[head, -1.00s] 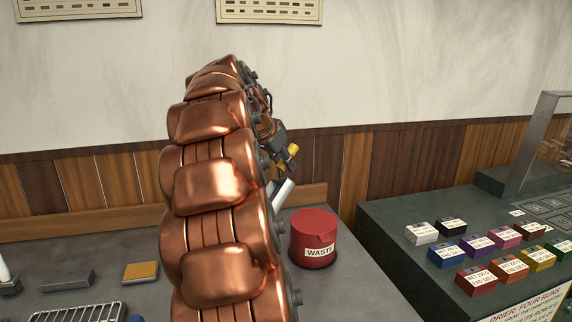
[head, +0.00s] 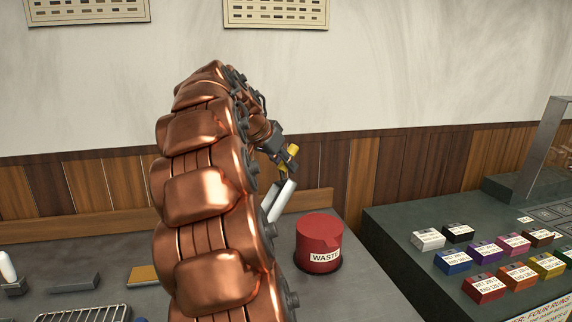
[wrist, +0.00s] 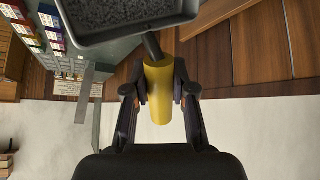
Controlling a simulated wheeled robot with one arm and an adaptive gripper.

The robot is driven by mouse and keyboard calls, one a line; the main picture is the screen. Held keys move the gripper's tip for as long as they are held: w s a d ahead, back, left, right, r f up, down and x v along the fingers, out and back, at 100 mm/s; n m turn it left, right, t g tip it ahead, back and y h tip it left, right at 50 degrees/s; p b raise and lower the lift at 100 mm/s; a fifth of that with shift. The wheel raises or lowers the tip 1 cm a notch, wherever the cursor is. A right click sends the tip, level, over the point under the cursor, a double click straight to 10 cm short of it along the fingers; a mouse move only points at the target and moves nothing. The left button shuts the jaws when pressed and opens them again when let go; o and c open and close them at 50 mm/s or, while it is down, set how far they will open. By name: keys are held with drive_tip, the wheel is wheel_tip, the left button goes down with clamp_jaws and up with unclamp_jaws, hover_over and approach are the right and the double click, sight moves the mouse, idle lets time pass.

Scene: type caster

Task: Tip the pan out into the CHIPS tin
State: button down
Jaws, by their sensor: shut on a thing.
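My gripper (wrist: 160,103) is shut on the yellow handle (wrist: 158,88) of the pan (wrist: 135,27). The pan is a grey, shallow tray at the top of the wrist view, cut off by the frame edge, and dark granules lie in it. In the head view my gripper (head: 284,157) and a bit of the yellow handle (head: 293,150) show beyond my copper arm, above and left of the red WASTE tin. No tin with a readable CHIPS label shows.
The red WASTE tin (head: 319,243) stands on the grey bench, right of my arm. Several coloured labelled boxes (head: 485,288) stand on the dark counter at right. A wire rack (head: 90,314) lies at lower left.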

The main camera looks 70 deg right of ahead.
drive_tip(key=shift+w+a+r+g+h, duration=0.3)
drive_tip(key=shift+w+r+g, duration=0.2)
drive_tip(key=shift+w, duration=0.15)
drive_tip(key=shift+w+a+r+n+g+h, duration=0.15)
drive_tip(key=shift+w+a+r+g+h, duration=0.2)
drive_tip(key=shift+w, duration=0.35)
drive_tip(key=shift+w+a+r+n+g+h, duration=0.2)
drive_tip(key=shift+w+a+g, duration=0.1)
drive_tip(key=shift+w+g, duration=0.25)
drive_tip(key=shift+w+a+r+n+g+h, duration=0.15)
drive_tip(key=shift+w+a+r+g+h, duration=0.15)
drive_tip(key=shift+w, duration=0.5)
idle(1.3)
drive_tip(key=shift+w+a+r+n+g+h, duration=0.15)
drive_tip(key=shift+w+a+g+h, duration=0.15)
drive_tip(key=shift+w, duration=0.4)
drive_tip(key=shift+w+a+n+g+h, duration=0.15)
drive_tip(key=shift+w+a+g, duration=0.2)
drive_tip(key=shift+w, duration=0.35)
idle(0.3)
drive_tip(key=shift+w+a+n+g+h+p, duration=0.25)
drive_tip(key=shift+w+a+g+h, duration=0.15)
drive_tip(key=shift+w, duration=0.4)
drive_tip(key=shift+w+a+n+g+h+p, duration=0.15)
drive_tip(key=shift+w+a+g+h+p, duration=0.2)
drive_tip(key=shift+w, duration=0.4)
idle(0.7)
